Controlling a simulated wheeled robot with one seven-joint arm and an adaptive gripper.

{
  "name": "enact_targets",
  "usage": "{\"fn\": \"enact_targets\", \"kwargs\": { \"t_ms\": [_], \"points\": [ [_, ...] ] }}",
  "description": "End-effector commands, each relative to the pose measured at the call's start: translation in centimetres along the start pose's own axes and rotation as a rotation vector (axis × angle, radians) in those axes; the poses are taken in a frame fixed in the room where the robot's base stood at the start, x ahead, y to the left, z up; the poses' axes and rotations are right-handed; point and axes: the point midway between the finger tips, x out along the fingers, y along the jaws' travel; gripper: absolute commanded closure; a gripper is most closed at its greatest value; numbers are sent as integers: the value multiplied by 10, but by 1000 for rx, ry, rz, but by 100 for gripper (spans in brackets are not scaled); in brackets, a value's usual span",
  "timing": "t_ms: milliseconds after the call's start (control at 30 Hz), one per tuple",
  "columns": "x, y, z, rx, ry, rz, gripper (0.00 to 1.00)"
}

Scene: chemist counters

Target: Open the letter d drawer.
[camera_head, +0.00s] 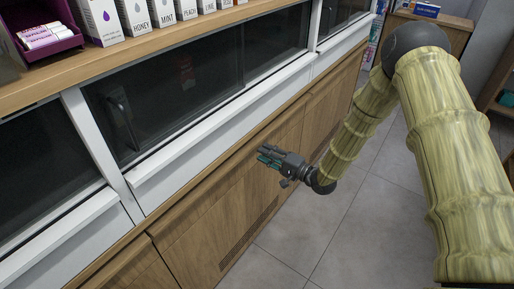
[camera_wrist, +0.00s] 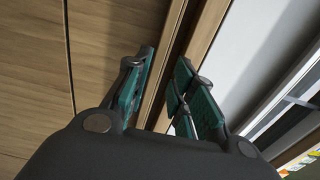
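No letter label can be read in either view, so I cannot tell which front is the letter d drawer. Brown wooden fronts (camera_head: 215,215) run along the lower part of the counter, under a pale ledge. They also show in the wrist view (camera_wrist: 105,35), with a dark vertical seam. My gripper (camera_head: 268,158) is in front of the wooden fronts, just below the ledge. In the wrist view its teal-padded fingers (camera_wrist: 163,90) are apart. A wooden edge strip (camera_wrist: 172,60) appears between them. I cannot tell whether the fingers touch it.
Dark glass panels (camera_head: 180,85) in white frames sit above the pale ledge (camera_head: 220,125). Boxes (camera_head: 133,15) and a purple tray (camera_head: 50,48) stand on the counter top. Grey tiled floor (camera_head: 345,235) is open to the right. Another wooden counter (camera_head: 440,28) stands at the back.

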Motion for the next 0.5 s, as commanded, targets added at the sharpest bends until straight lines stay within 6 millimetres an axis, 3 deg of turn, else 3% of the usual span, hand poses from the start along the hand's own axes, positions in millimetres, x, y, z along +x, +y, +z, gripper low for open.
{"fn": "enact_targets", "kwargs": {
  "t_ms": [200, 500],
  "points": [
    [32, -1, 0, -1, -1, 1, 75],
    [48, 0, 0, -1, -1, 0, 75]
  ]
}}
